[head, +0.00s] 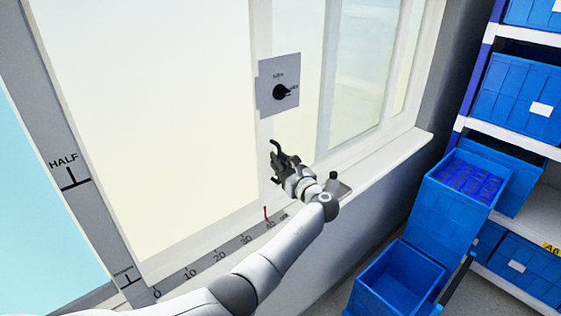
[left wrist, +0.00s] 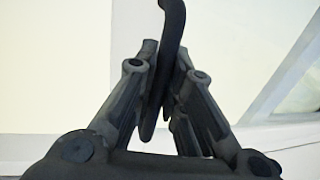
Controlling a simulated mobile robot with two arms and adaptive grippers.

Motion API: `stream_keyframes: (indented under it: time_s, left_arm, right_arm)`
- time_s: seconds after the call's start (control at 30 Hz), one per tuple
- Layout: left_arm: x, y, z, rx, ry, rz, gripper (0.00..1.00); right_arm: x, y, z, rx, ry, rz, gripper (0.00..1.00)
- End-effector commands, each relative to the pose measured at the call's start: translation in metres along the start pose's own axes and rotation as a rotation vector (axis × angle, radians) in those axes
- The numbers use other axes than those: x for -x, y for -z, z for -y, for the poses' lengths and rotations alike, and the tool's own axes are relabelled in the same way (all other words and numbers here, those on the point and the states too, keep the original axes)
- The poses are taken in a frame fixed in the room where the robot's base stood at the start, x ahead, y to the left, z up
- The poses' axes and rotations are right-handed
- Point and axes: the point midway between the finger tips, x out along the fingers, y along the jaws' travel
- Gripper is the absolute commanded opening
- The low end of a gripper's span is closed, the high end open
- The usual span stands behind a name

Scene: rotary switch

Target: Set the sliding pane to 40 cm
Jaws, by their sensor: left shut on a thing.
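The large pale sliding pane (head: 140,120) fills the left and middle of the head view. A scale (head: 205,262) with marks from 0 to 40 runs along its lower edge. A thin red pointer (head: 266,213) stands close to the 40 mark; I cannot tell whether it lines up exactly. My left gripper (head: 281,165) is shut on a dark curved handle (head: 275,147) in front of the pane's right edge. In the left wrist view the handle (left wrist: 174,30) runs between both fingers (left wrist: 160,90), which hide part of it. My right gripper is not in view.
A grey plate with a black rotary knob (head: 280,92) is above the gripper. A small black-topped fitting (head: 334,182) sits on the white sill (head: 385,160) right of my wrist. Blue bins (head: 398,282) and a shelf rack (head: 530,145) stand at the right.

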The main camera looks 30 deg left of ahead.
Motion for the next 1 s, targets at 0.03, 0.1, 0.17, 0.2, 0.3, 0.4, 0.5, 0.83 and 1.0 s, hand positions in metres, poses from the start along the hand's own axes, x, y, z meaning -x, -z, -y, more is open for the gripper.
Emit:
stream_keyframes:
  time_s: [0.03,0.1,0.17,0.2,0.3,0.4,0.5,0.83,1.0]
  left_arm:
    - [0.001,0.001,0.000,-0.002,0.002,0.000,0.00]
    - [0.001,0.001,0.000,-0.002,0.001,0.000,0.00]
    - [0.001,0.001,0.000,-0.002,0.001,-0.001,0.00]
    - [0.001,0.001,0.000,-0.002,0.001,-0.001,0.00]
    - [0.001,0.001,0.000,-0.002,0.001,-0.002,0.00]
    - [0.001,0.002,0.000,-0.002,0.000,-0.002,0.16]
    - [0.001,0.002,0.000,-0.002,0.000,-0.002,0.29]
    - [0.001,0.001,0.000,-0.001,0.000,-0.002,0.34]
    - [0.015,0.002,0.000,-0.001,0.001,-0.003,0.34]
  right_arm:
    - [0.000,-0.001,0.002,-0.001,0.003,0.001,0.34]
    - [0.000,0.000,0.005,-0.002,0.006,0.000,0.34]
    - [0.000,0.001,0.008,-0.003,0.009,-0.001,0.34]
    - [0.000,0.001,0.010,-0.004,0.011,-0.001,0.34]
    - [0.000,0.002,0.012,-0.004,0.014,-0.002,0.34]
    - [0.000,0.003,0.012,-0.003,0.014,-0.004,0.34]
    - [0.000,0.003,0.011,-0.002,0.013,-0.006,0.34]
    - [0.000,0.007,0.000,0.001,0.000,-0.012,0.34]
    - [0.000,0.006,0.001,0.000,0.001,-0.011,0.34]
